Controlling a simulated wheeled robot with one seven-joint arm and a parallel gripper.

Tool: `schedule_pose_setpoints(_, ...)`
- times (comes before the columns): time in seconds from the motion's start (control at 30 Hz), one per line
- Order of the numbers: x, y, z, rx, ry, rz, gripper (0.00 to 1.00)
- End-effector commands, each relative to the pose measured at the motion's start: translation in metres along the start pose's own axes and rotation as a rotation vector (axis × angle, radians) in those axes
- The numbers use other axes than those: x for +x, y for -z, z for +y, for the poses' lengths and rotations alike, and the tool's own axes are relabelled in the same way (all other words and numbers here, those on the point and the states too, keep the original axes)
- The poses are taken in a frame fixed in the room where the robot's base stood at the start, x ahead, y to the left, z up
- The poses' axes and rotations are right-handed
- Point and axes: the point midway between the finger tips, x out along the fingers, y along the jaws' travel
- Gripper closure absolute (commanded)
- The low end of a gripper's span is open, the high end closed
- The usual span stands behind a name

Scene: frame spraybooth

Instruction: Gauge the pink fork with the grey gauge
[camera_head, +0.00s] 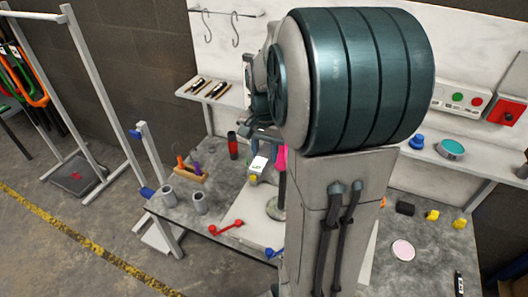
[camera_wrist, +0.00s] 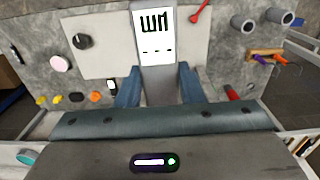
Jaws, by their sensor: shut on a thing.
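My gripper (camera_wrist: 158,88) is shut on the grey gauge (camera_wrist: 158,78), whose body stands between the two blue-grey fingers. The gauge's white display (camera_wrist: 153,35) faces the wrist camera and shows letters and dashes. In the head view the gauge's white face (camera_head: 259,163) shows above the table, below the gripper. A narrow pink piece (camera_head: 281,157) shows just right of the gauge in the head view. It may be part of the pink fork, but my arm hides most of it. No pink fork shows in the wrist view.
Below is a table with a white mat (camera_wrist: 108,55), a black knob (camera_wrist: 83,41), grey cups (camera_head: 200,203), a red-handled tool (camera_head: 226,228) and a wooden block with handles (camera_head: 190,172). A rack (camera_head: 92,90) stands left. A shelf (camera_head: 440,156) runs along the back.

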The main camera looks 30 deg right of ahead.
Motion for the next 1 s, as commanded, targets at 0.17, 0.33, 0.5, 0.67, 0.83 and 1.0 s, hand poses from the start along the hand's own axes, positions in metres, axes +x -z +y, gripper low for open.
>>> schedule_pose_setpoints(0.17, -0.0003, 0.0000, 0.0000, 0.000, 0.000, 0.001, 0.93)
schedule_pose_setpoints(0.33, -0.0003, -0.0001, -0.0001, 0.000, 0.000, 0.001, 0.93)
schedule_pose_setpoints(0.5, -0.0004, 0.0008, -0.0001, 0.000, 0.000, 0.001, 0.93)
schedule_pose_setpoints(0.67, -0.0005, 0.0028, -0.0002, 0.001, 0.000, 0.001, 0.93)
schedule_pose_setpoints(0.83, -0.0006, 0.0048, -0.0002, 0.001, 0.001, 0.001, 0.93)
schedule_pose_setpoints(1.0, -0.0006, 0.0068, -0.0002, 0.001, 0.001, 0.001, 0.93)
